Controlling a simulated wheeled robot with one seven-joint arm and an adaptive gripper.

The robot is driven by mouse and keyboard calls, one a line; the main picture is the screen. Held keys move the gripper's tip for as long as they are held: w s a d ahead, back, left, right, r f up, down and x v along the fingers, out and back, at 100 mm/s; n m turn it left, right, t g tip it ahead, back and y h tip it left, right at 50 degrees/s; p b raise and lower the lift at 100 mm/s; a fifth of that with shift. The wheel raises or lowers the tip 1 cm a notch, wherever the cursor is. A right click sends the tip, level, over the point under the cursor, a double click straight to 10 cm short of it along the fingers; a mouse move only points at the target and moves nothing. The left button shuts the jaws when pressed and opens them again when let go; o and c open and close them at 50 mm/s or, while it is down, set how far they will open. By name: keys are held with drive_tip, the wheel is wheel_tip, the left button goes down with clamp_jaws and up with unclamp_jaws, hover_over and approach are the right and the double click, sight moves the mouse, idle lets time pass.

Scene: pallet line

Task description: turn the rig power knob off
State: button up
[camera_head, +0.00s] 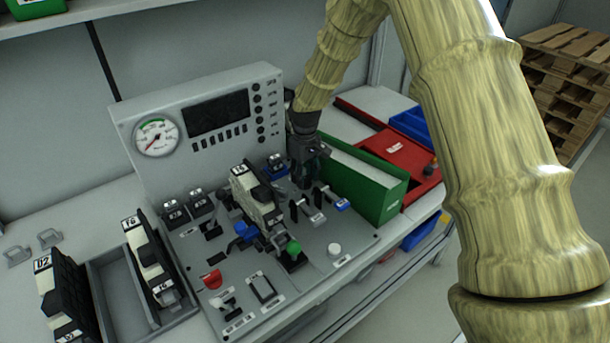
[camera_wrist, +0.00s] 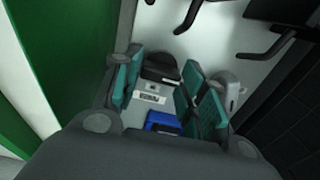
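The rig is a light grey panel (camera_head: 318,268) with an upright back plate that carries a gauge and a dark display. My gripper (camera_head: 308,178) points down over the back right part of the panel, beside the green box. In the wrist view my gripper (camera_wrist: 164,88) has its two teal-padded fingers apart. A black rounded knob (camera_wrist: 160,68) with a small white label shows between and beyond the fingertips, apart from them. A blue part (camera_wrist: 163,122) shows nearer, partly hidden by the gripper body. I cannot read the label or tell whether this is the power knob.
A green box (camera_head: 370,185) stands close on the gripper's right, with a red case (camera_head: 405,160) beyond. Levers (camera_head: 308,205) and a clamped block (camera_head: 255,195) crowd the left.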

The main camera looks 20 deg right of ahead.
sight(305, 177)
drive_tip(key=shift+o, duration=1.4)
wheel_tip(305, 177, up, 12)
